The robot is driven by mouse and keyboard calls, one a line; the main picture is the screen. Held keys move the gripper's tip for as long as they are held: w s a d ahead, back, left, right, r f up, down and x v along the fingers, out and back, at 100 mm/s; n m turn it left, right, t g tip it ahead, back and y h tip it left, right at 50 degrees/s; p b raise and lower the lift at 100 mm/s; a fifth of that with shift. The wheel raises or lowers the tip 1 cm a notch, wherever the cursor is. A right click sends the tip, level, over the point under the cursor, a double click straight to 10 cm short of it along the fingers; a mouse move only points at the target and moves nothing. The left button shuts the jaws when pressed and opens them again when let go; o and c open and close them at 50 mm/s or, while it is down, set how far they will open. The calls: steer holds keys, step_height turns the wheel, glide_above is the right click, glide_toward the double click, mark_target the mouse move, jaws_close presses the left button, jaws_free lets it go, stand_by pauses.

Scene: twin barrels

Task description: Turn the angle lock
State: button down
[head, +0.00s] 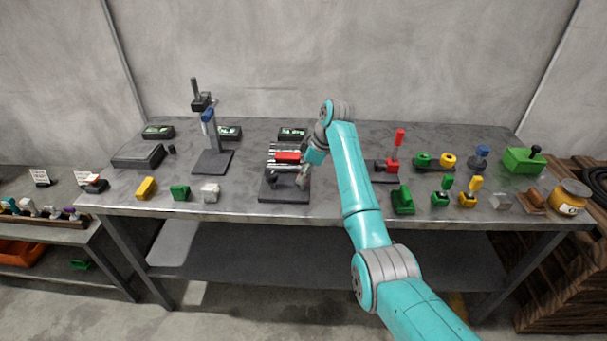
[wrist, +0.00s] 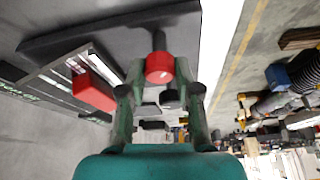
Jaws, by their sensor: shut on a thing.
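A device with a dark base (head: 285,196), silver rods and a red block (head: 288,156) stands near the table's middle front. In the wrist view the red block (wrist: 93,90) is left of centre. A red round knob (wrist: 159,67) on a dark shaft sits between the fingertips; it appears to be the angle lock. My gripper (head: 302,178) is at the right side of the device, and in the wrist view my gripper (wrist: 160,75) is shut on this knob. The knob is hidden behind the gripper in the head view.
A dark stand with a blue clamp (head: 209,130) is to the left. A red-handled lever (head: 399,138) and green blocks (head: 402,200) are to the right. Yellow (head: 147,187), green and white blocks line the front left edge. Bare table lies between the device and the stand.

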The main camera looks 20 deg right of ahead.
steer(key=n+g, duration=0.1)
steer(key=n, duration=0.2)
steer(key=shift+w+n+y, duration=0.1)
steer(key=shift+n+y, duration=0.2)
steer(key=shift+n, duration=0.1)
steer(key=shift+n+g, duration=0.9)
steer(key=shift+n, duration=0.9)
steer(key=c, duration=0.8)
jaws_free()
steer(key=shift+d, duration=0.1)
steer(key=v, duration=1.1)
steer(key=shift+w+r, duration=0.15)
steer(key=shift+r, duration=0.3)
